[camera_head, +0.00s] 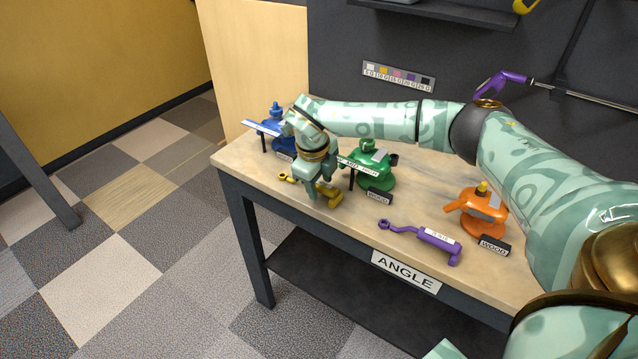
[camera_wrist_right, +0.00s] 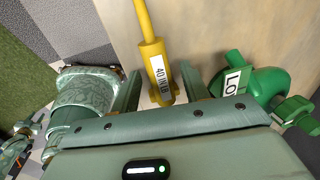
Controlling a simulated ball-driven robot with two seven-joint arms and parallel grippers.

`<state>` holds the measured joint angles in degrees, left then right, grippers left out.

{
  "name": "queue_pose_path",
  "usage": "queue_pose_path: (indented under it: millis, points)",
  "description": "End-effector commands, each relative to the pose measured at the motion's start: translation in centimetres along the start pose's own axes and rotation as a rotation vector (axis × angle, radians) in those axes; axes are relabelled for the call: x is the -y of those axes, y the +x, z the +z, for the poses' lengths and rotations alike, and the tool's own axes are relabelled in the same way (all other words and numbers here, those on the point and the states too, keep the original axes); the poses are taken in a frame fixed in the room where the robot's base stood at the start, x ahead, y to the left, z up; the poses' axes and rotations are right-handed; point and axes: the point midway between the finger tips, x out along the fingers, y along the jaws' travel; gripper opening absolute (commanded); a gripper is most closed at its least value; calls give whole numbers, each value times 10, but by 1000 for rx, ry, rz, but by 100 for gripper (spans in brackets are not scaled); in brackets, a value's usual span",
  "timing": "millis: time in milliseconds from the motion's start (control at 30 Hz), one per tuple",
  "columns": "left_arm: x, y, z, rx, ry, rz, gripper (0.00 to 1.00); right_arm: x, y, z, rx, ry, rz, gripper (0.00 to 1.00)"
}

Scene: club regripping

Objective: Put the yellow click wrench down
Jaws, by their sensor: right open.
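The yellow click wrench (camera_head: 290,178) lies on the wooden bench top near its left front part. Its handle end is partly hidden by my right gripper (camera_head: 322,194) in the head view. In the right wrist view, the yellow wrench (camera_wrist_right: 150,40) carries a white label reading 40 IN LB. My right gripper (camera_wrist_right: 163,90) is open, with one finger on each side of the labelled handle and gaps between. My left gripper is not in view.
A green device (camera_head: 376,172) stands just right of my right gripper, and a blue one (camera_head: 275,118) behind left. A purple wrench (camera_head: 425,238) and an orange device (camera_head: 478,204) sit further right. The bench (camera_head: 330,229) has a front edge close to the gripper.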

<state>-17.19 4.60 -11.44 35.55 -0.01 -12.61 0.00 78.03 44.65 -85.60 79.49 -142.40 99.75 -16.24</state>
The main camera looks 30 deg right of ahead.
Motion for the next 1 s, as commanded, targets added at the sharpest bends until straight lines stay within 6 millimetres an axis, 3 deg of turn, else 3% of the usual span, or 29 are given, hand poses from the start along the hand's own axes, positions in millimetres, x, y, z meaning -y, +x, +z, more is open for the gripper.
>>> queue_pose_path:
  millis: [500,700,1000]
  points:
    - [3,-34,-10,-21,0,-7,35,-2,-133,3,4,-1,-2,45]
    - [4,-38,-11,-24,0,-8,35,-3,-158,2,1,-1,0,45]
    - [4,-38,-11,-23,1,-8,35,-4,-162,2,-1,-1,1,45]
